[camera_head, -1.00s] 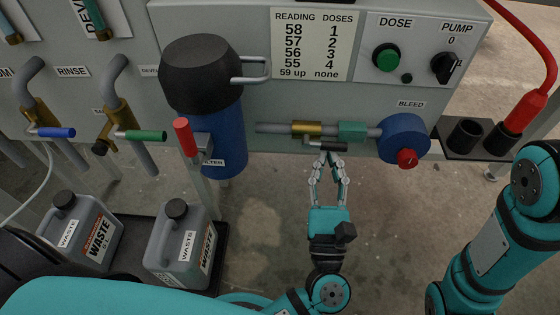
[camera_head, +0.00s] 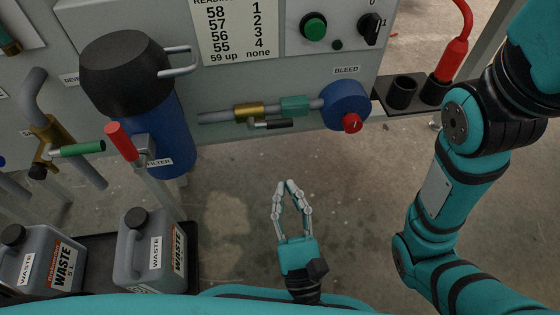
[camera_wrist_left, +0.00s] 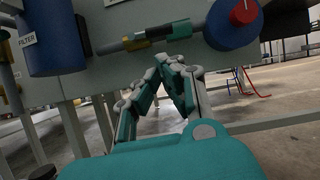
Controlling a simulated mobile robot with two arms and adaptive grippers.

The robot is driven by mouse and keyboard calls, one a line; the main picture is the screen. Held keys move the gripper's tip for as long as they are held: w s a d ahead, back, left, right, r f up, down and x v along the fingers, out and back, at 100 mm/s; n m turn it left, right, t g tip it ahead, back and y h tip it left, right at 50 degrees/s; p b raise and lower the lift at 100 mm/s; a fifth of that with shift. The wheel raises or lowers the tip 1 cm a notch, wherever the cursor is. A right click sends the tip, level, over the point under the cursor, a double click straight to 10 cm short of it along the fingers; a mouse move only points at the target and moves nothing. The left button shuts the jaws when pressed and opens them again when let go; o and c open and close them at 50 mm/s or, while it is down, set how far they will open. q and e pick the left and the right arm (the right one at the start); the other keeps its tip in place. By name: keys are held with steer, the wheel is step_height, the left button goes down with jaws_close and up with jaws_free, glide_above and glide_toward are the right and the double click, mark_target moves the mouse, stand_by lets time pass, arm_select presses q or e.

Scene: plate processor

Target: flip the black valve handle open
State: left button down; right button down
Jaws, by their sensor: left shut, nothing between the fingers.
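The black valve handle (camera_head: 279,125) lies roughly along the pipe, just below the brass valve body (camera_head: 249,110) and the green fitting (camera_head: 294,105). The pipe runs left of the blue bleed unit (camera_head: 346,100) with its red knob (camera_head: 352,123). My left gripper (camera_head: 289,184) is below the handle and apart from it, its fingertips together and empty. My right gripper is out of view.
A blue filter (camera_head: 165,145) with a black cap and a red-handled valve (camera_head: 121,141) stand left of the pipe. Waste jugs (camera_head: 150,250) are low at the left. Black holders (camera_head: 402,92) and my right arm are on the right. Open floor surrounds the left gripper.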

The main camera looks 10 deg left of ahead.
arm_select(q)
steer(key=shift+v, duration=1.25)
